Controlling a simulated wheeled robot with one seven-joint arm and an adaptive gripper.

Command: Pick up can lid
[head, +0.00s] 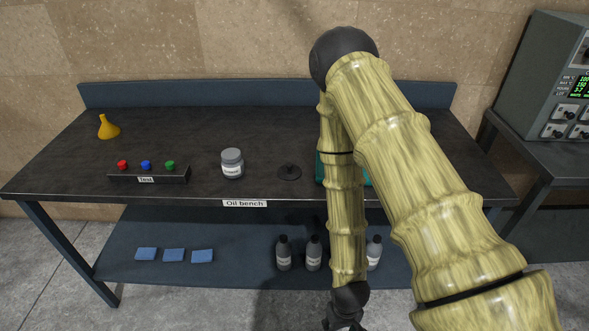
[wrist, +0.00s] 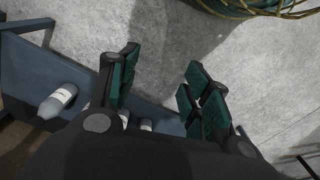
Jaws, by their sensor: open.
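The lid does not show in the wrist view.
The oil bench (head: 60,165) also holds a grey jar (head: 232,163), a rack with coloured knobs (head: 148,174) and a yellow funnel (head: 108,128). Several bottles (head: 314,253) and blue pads (head: 174,255) are on the lower shelf. A control box (head: 545,80) stands at right.

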